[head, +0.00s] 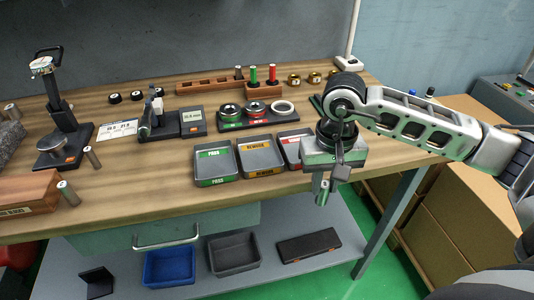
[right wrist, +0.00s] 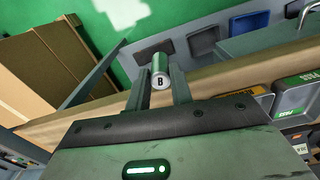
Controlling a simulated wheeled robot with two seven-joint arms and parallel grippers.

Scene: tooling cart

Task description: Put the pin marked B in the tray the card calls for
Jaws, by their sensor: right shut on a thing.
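The right wrist view shows the pin between the two fingers (right wrist: 161,88). In the head view the pin (head: 322,192) hangs below the gripper, past the table's front edge. A green-labelled PASS tray (head: 214,178), an orange-labelled REWORK tray (head: 261,171) and a red-labelled tray (head: 289,144) stand in a row. The gripper partly hides the red one. A white card (head: 117,130) has print too small to read surely. My left gripper is out of view.
Loose pins (head: 68,193) stand near a dial gauge stand (head: 60,125) at left. A measuring device with a display (head: 192,122) and a ring holder (head: 258,122) stand behind the trays. Bins (head: 168,267) sit on the lower shelf. Cardboard boxes (head: 465,225) stand at right.

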